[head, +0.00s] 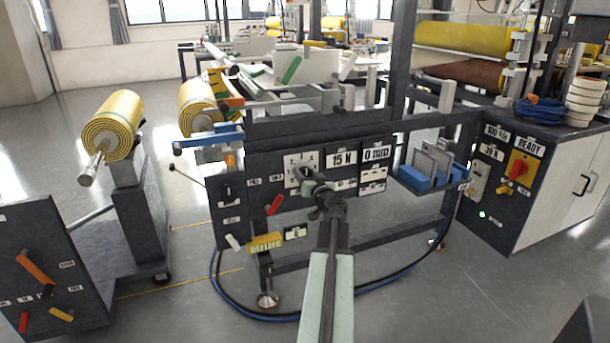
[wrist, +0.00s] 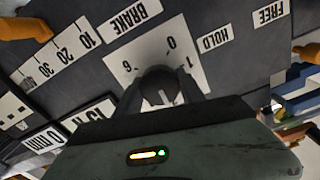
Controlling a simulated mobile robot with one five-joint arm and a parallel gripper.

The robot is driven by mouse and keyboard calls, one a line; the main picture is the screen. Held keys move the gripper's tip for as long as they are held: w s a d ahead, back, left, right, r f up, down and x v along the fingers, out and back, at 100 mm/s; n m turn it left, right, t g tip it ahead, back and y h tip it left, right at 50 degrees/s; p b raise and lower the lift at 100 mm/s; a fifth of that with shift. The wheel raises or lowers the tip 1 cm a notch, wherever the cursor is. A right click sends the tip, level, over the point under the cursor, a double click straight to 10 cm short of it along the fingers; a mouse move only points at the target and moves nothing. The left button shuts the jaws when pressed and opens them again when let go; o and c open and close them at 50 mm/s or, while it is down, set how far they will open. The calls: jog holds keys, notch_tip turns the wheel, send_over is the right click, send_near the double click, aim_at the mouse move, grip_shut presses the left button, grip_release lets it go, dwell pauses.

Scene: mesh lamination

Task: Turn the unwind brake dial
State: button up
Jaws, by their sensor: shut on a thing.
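The unwind brake dial is a dark round knob (wrist: 158,86) on a white numbered plate, below a BRAKE label (wrist: 129,20) that appears upside down in the wrist view. Its white plate (head: 293,161) shows on the dark front panel in the head view, where my gripper hides the knob. My gripper (head: 310,180) reaches the panel at the plate. In the wrist view my gripper (wrist: 161,98) has its two fingers on either side of the knob, shut on it. The figures 0, 1 and 6 show on the plate; the knob's pointer cannot be made out.
A 15 N display (head: 341,159) and a 0 mm display (head: 376,154) sit right of the dial. A red lever (head: 274,205) is at lower left, a blue bin (head: 414,178) at right. A yellow roll (head: 113,124) stands at left. Grey floor in front is open.

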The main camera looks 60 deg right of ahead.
jog(key=shift+m, duration=2.8)
jog(key=o, duration=1.4)
jog(key=shift+c, duration=0.2)
jog(key=v, duration=0.8)
